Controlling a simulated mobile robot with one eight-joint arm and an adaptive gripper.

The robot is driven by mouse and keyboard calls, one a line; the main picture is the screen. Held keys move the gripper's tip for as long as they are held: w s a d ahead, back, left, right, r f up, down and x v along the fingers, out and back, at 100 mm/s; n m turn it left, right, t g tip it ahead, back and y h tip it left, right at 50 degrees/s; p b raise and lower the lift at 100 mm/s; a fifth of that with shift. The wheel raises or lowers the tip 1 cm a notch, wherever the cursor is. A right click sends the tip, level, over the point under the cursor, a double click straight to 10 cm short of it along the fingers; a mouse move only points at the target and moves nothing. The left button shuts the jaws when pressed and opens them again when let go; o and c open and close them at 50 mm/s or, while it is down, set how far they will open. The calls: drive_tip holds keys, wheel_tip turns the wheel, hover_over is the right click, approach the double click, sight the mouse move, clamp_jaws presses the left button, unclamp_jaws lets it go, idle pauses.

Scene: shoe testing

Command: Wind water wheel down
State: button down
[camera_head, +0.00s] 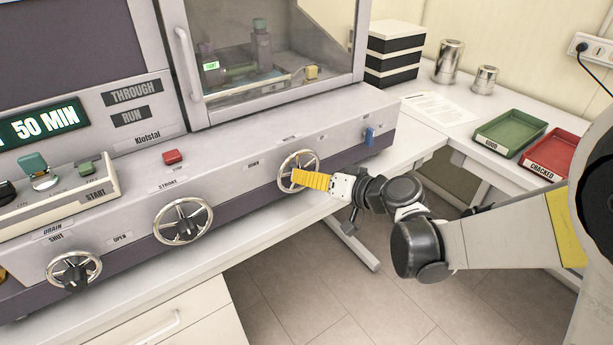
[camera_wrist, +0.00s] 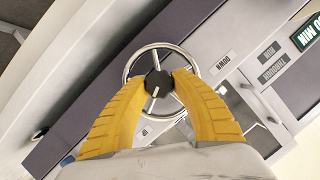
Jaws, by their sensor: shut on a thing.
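The water wheel (camera_head: 281,170) is the rightmost chrome handwheel on the sloped front of the grey machine. In the wrist view its rim (camera_wrist: 158,45) circles a dark hub (camera_wrist: 159,84) with a pale pointer mark. A DOWN label (camera_wrist: 223,61) sits to the right of the wheel there; in the head view the label (camera_head: 253,164) is to its left. My gripper (camera_head: 297,178) reaches the wheel from the right. In the wrist view its yellow fingers (camera_wrist: 160,80) are shut on the hub from both sides. The fingers cover part of the rim and spokes.
Two more handwheels, a STROKE wheel (camera_head: 183,221) and a drain wheel (camera_head: 75,269), sit to the left. A blue part (camera_head: 370,136) is right of my gripper. Green (camera_head: 511,131) and red (camera_head: 556,155) trays lie on the right bench. Floor is open below.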

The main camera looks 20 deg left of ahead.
drive_tip(key=shift+s+a+n+t+h, duration=0.1)
drive_tip(key=shift+n+t+h, duration=0.5)
drive_tip(key=shift+n, duration=0.5)
drive_tip(key=n+t+h, duration=0.1)
drive_tip(key=n, duration=0.1)
drive_tip(key=shift+n, duration=0.3)
drive_tip(key=n+t+h, duration=0.1)
drive_tip(key=n+t, duration=0.1)
drive_tip(key=n, duration=0.1)
drive_tip(key=shift+n+h+b, duration=0.3)
drive_tip(key=shift+b, duration=0.05)
drive_tip(key=c, duration=1)
unclamp_jaws()
drive_tip(key=shift+s, duration=0.1)
